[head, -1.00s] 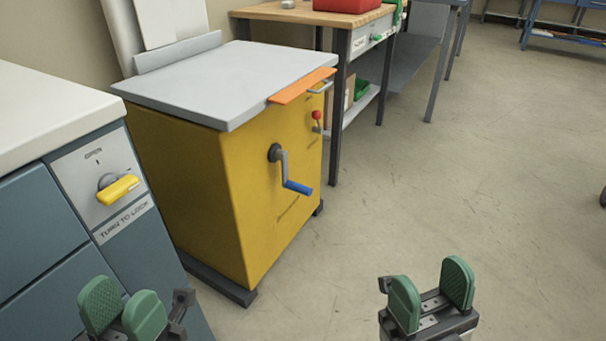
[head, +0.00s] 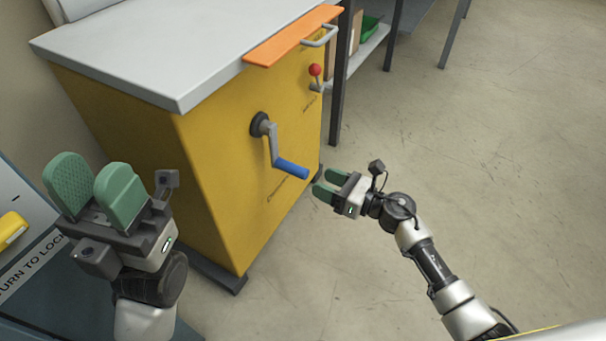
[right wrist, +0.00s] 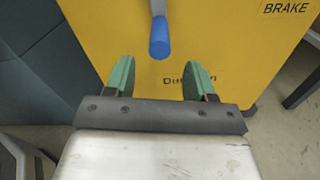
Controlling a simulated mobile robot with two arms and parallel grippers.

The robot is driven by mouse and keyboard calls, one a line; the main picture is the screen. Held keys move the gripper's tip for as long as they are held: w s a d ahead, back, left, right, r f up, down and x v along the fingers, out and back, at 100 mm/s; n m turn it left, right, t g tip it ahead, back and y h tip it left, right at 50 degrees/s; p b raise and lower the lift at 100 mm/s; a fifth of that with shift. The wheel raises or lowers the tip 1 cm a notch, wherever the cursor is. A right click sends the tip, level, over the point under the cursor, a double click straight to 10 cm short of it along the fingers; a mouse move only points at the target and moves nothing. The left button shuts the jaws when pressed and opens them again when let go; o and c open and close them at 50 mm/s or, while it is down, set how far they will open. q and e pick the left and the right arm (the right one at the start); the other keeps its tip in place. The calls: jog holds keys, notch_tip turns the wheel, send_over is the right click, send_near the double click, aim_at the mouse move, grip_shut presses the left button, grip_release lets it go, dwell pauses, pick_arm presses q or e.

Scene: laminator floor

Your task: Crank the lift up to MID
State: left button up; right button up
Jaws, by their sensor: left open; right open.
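The yellow lift cabinet (head: 225,190) with a grey top (head: 190,45) stands ahead of me. Its crank (head: 271,140) sticks out of the front face, with a blue handle (head: 291,169) at the lower end pointing right. A red-knobbed lever (head: 315,71) sits further right on that face. My right gripper (head: 325,186) is open and empty, just right of and below the blue handle, not touching it. In the right wrist view the blue handle (right wrist: 159,40) lies ahead, above the gap between the fingers (right wrist: 162,85). My left gripper (head: 92,190) is open and empty at the lower left.
An orange plate (head: 290,38) lies along the cabinet top's edge, by a grey bar handle (head: 320,37). A blue-grey cabinet with a yellow knob (head: 12,230) is at the far left. Bench legs (head: 339,90) stand behind. The floor (head: 480,180) at right is clear.

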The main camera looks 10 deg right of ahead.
aim_at(303, 173)
jog(key=b+x, duration=0.1)
jog(key=x, duration=0.5)
jog(key=shift+w+a, duration=0.15)
jog(key=shift+c, duration=0.2)
grip_shut()
